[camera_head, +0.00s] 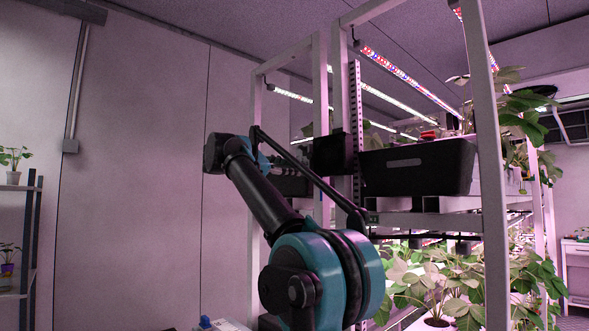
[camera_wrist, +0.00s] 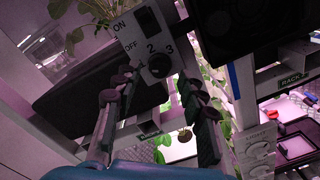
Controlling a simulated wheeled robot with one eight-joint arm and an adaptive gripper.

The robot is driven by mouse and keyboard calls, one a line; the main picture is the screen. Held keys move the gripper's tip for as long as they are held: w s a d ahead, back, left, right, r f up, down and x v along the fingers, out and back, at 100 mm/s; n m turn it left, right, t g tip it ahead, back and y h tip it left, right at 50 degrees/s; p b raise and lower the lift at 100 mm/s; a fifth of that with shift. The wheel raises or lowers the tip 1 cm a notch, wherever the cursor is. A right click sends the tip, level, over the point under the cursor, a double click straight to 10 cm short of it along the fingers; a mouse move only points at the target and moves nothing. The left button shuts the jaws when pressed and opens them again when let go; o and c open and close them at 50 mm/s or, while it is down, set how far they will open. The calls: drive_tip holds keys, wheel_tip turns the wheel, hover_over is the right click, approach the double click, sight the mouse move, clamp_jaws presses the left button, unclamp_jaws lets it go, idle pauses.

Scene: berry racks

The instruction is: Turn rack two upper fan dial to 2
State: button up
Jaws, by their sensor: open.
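In the wrist view a white control panel (camera_wrist: 143,40) carries a black ON/OFF rocker switch (camera_wrist: 149,19) and, below it, a dark round fan dial (camera_wrist: 158,66). The numbers 2 and 3 are readable around the dial. Where the dial points is too small to tell. My gripper (camera_wrist: 157,82) is open, with one finger to each side of the dial area and the dial showing between the tips. Contact with the dial cannot be told. In the head view my arm stands before the rack (camera_head: 324,80), and my gripper cannot be made out clearly.
A black box (camera_head: 333,154) hangs on the rack post, beside a dark planter (camera_head: 418,167) on the upper shelf. Leafy plants fill the lower level (camera_head: 430,285). In the wrist view another white panel (camera_wrist: 257,148) and a green rack label (camera_wrist: 291,80) lie at right.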

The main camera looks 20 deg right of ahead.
drive_tip(key=shift+x, duration=1.15)
drive_tip(key=shift+c, duration=0.6)
clamp_jaws()
